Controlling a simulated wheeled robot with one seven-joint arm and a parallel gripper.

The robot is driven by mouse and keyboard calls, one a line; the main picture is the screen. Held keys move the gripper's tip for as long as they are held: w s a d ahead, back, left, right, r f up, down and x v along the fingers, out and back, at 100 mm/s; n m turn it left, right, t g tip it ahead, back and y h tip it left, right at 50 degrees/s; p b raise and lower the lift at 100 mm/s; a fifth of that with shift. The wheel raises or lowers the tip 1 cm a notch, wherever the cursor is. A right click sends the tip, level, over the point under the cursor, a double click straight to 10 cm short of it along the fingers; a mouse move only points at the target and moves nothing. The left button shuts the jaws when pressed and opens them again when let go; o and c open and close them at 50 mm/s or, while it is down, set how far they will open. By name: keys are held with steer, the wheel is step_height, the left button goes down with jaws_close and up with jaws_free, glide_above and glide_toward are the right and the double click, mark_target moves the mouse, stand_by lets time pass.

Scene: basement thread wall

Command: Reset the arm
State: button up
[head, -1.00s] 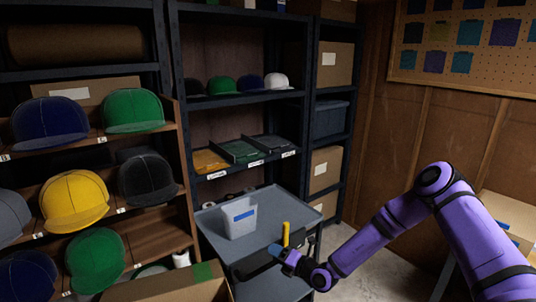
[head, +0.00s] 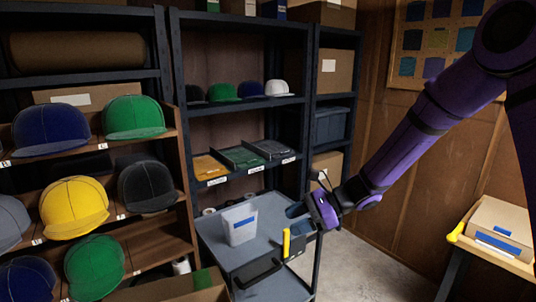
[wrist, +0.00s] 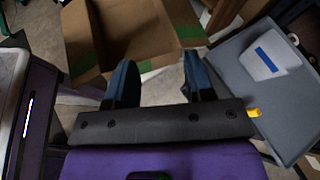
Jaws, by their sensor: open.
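My gripper (head: 298,210) is at the end of my purple arm, above the right side of the grey cart (head: 268,208) in the head view. In the wrist view its two dark blue fingers (wrist: 158,82) stand apart with nothing between them. Beyond them lies an open cardboard box (wrist: 135,35) with green tape. A white bin with a blue label (head: 240,223) stands on the cart's top; it also shows in the wrist view (wrist: 272,55).
A yellow handle (head: 286,243) stands at the cart's near right. Floor is clear between cart and table.

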steer(key=s+d+r+n+t+h, duration=0.2)
steer(key=s+d+r+n+h, duration=0.2)
steer(key=s, duration=0.5)
steer(key=s+d+r+n+t+h, duration=0.2)
steer(key=s+d+r+n+h, duration=0.2)
steer(key=s+d+r, duration=0.5)
steer(key=s+d+r+n+t+h, duration=0.1)
steer(key=s+d+r+n+h, duration=0.4)
steer(key=s+d, duration=0.5)
steer(key=shift+r+n+t, duration=0.4)
steer(key=shift+r+n, duration=0.4)
steer(key=shift+n, duration=0.3)
steer(key=shift+w+d, duration=0.1)
steer(key=shift+w, duration=0.1)
stand_by(0.8)
